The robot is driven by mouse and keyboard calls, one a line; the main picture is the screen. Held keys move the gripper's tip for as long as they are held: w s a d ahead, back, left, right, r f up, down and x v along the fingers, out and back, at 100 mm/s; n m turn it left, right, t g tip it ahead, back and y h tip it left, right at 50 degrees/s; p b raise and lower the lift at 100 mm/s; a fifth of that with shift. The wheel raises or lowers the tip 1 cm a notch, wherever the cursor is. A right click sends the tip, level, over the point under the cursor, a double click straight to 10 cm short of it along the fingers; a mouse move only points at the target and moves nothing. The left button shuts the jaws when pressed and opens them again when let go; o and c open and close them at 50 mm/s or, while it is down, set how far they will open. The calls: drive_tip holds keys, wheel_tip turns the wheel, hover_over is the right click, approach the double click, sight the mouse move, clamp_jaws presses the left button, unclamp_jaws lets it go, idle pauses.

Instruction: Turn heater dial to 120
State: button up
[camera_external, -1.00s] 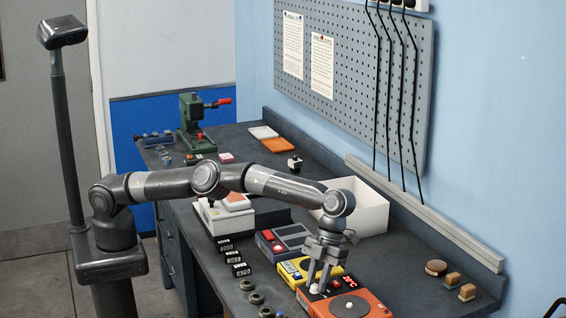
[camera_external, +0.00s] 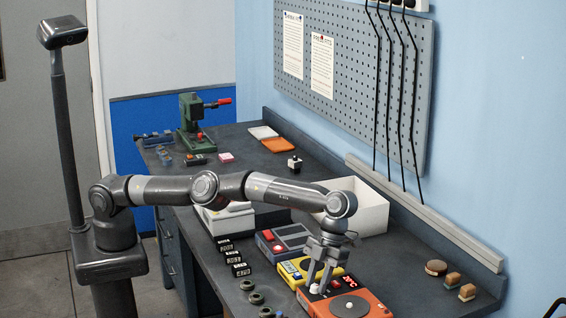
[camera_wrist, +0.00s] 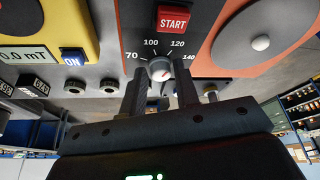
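My gripper (camera_wrist: 160,88) is open, with one finger to each side of the dial and a visible gap on both sides. In the external view my gripper (camera_external: 320,278) is low over the heater's dial side.
A red START button (camera_wrist: 172,19) and a grey disc with a round plate (camera_wrist: 260,43) are on the heater. A yellow device (camera_external: 298,270) stands close beside it. Black digit blocks (camera_external: 232,257) and several dark rings (camera_external: 256,298) lie along the front edge. A white bin (camera_external: 372,213) stands behind.

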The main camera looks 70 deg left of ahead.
drive_tip(key=o, duration=0.3)
drive_tip(key=shift+r, duration=0.1)
drive_tip(key=shift+n, duration=0.3)
